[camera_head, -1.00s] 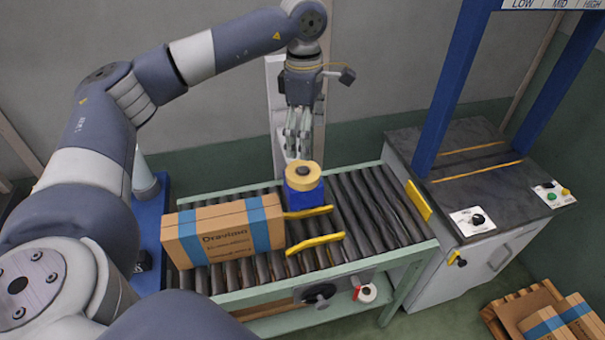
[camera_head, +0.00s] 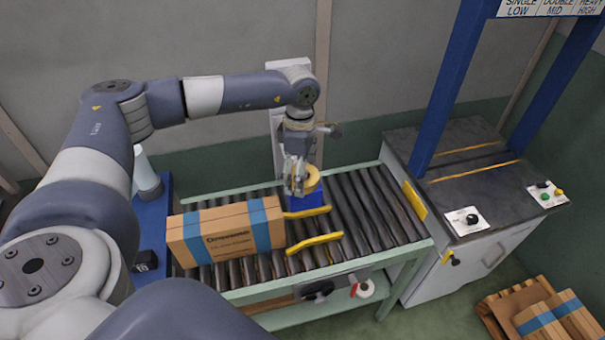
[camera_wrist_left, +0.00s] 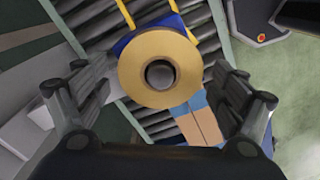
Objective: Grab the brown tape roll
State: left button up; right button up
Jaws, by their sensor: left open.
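The brown tape roll (camera_head: 314,179) is a tan ring with a dark centre. It lies on a blue block (camera_head: 313,200) on the roller conveyor, partly hidden by my left gripper in the head view. In the left wrist view the roll (camera_wrist_left: 134,72) is seen face-on between the spread fingers. My left gripper (camera_head: 297,190) is open and points down close at the roll's left side in the head view. In the left wrist view its fingers (camera_wrist_left: 156,104) stand apart on either side, with visible gaps to the roll. My right gripper is not in view.
A cardboard box with blue bands (camera_head: 205,239) stands on the conveyor (camera_head: 372,205) to the left. Two yellow guide bars (camera_head: 315,243) lie in front of the block. A grey cabinet (camera_head: 460,265) with blue posts stands right. Rollers right of the block are clear.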

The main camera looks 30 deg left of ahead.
pick_arm(q)
jog(key=c, duration=1.2)
jog(key=shift+o, duration=0.2)
jog(key=shift+r, duration=0.2)
